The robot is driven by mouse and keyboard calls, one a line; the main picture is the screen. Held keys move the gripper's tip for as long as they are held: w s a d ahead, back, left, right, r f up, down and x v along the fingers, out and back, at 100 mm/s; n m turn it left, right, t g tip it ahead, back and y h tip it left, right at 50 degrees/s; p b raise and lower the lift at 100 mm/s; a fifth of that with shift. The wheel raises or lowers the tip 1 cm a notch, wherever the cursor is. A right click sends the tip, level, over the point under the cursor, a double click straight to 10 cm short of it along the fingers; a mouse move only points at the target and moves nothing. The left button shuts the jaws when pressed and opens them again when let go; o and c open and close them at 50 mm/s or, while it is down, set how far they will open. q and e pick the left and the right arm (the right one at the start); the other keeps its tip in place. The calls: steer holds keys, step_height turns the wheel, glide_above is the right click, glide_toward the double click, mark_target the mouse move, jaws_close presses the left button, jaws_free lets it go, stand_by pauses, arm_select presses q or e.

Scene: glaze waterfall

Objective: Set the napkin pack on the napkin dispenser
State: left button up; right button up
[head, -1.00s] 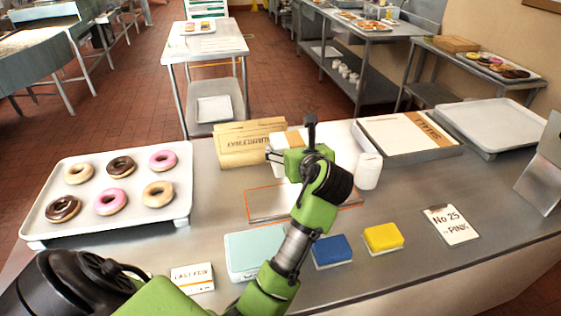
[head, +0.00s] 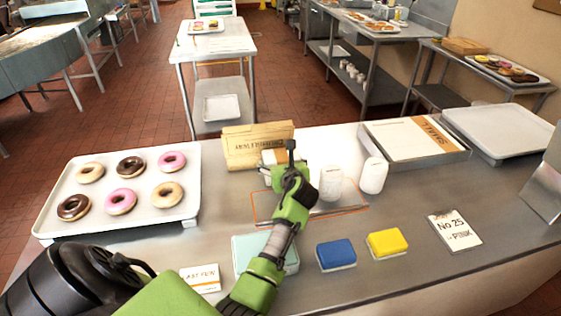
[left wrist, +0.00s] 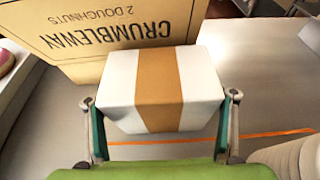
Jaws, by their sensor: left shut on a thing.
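The napkin pack (left wrist: 158,90) is a white block with a brown band. In the left wrist view it sits between the fingers of my left gripper (left wrist: 163,125), which is shut on it. In the head view my left gripper (head: 283,168) is over the middle of the counter, in front of the cardboard box, and the arm mostly hides the pack. A pale teal box (head: 243,250) lies nearer the front, partly behind my left arm. It may be the napkin dispenser, but I cannot tell for sure. My right gripper is not in view.
A cardboard box (head: 240,150) stands behind the pack. Two white cups (head: 331,184) (head: 374,175) stand to the right, by an orange-outlined area (head: 345,210). A doughnut tray (head: 60,220) is left; blue (head: 336,254) and yellow (head: 387,243) sponges lie front right.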

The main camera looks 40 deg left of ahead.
arm_select(q)
steer(key=shift+f, duration=0.15)
steer(key=o, duration=1.2)
